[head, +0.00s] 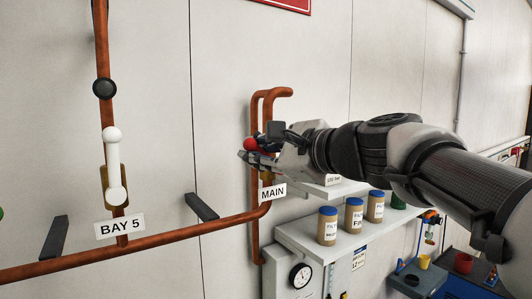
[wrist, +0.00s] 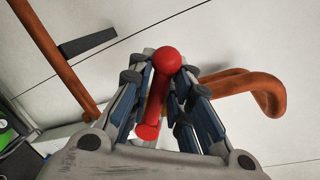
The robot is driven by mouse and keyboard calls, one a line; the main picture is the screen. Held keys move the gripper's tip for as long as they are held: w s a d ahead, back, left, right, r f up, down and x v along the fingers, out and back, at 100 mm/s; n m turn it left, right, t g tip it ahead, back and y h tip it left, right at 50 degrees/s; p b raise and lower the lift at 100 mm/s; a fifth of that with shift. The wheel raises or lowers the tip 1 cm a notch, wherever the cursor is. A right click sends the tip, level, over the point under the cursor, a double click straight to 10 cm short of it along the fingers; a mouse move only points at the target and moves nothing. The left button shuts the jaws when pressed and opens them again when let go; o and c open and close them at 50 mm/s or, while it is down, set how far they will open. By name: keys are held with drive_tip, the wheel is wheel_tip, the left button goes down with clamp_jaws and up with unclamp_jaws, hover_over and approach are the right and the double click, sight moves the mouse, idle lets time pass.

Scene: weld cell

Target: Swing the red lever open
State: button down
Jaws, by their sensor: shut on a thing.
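The red lever (wrist: 157,97) has a round red knob at its end and lies between my fingers in the wrist view. In the head view only its red knob (head: 250,144) shows clearly, next to the copper pipe above the MAIN label (head: 272,191). My gripper (head: 262,152) reaches in from the right and is shut on the lever; it also shows in the wrist view (wrist: 165,85). The rest of the lever is hidden behind my gripper in the head view.
A white lever (head: 113,165) sits on the left pipe above the BAY 5 label (head: 120,226). A copper pipe (head: 150,241) runs low along the wall. Blue-lidded jars (head: 354,216) stand on a shelf (head: 300,238) below my arm. A gauge (head: 301,275) is beneath.

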drive_tip(key=c, duration=1.6)
unclamp_jaws()
drive_tip(key=shift+s, duration=0.1)
drive_tip(key=v, duration=1.2)
drive_tip(key=shift+c, duration=0.6)
